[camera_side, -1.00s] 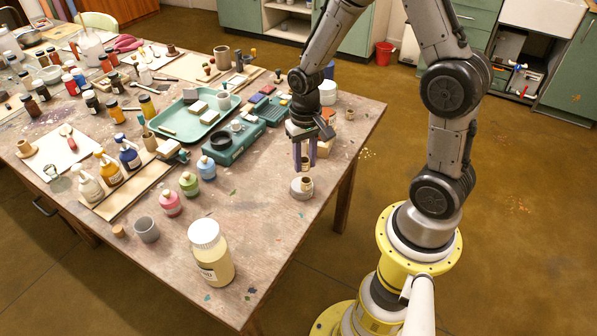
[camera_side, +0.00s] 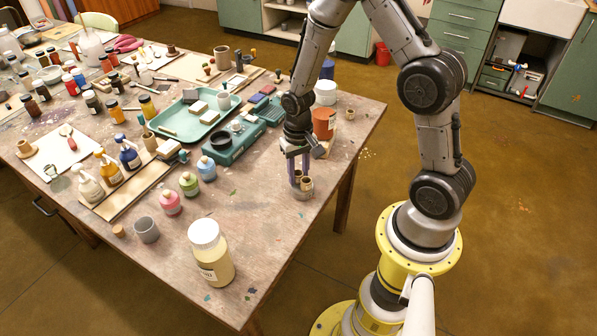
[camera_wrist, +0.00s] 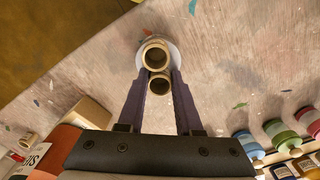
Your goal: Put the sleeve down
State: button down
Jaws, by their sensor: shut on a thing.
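My gripper (camera_side: 297,173) points down near the table's right front edge, its purple fingers shut on a small tan sleeve (camera_wrist: 160,86). A second tan sleeve (camera_wrist: 155,54) stands on a pale round base (camera_wrist: 172,47), just beyond the fingertips in the wrist view. The held sleeve looks close beside the standing one; I cannot tell whether they touch. In the side view the standing sleeve (camera_side: 307,184) and the base (camera_side: 303,194) are low by the fingertips. The held sleeve's lower end is hidden.
A terracotta pot (camera_side: 323,123) and a white tub (camera_side: 326,92) stand behind my gripper. A teal box (camera_side: 232,143), pastel bottles (camera_side: 189,184) and a large jar (camera_side: 211,253) stand to the left. The table is bare around the base.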

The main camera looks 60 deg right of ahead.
aim_at(298, 181)
jog(key=c, duration=0.6)
grip_release()
jog(key=shift+r, duration=0.1)
notch_tip(298, 181, up, 12)
jog(key=s+a+r+n+t, duration=0.2)
jog(key=s+r, duration=0.2)
jog(key=s, duration=0.1)
jog(key=s+a+r+n+t, duration=0.1)
jog(key=s+a+r+n, duration=0.1)
jog(key=s+r, duration=0.3)
jog(key=s+a+r+n+t, duration=0.2)
jog(key=s+a+r, duration=0.1)
jog(key=s+r, duration=0.2)
jog(key=shift+s+a+r+n+t, duration=0.25)
jog(key=shift+s+n+t, duration=0.05)
jog(key=shift+s+n, duration=0.15)
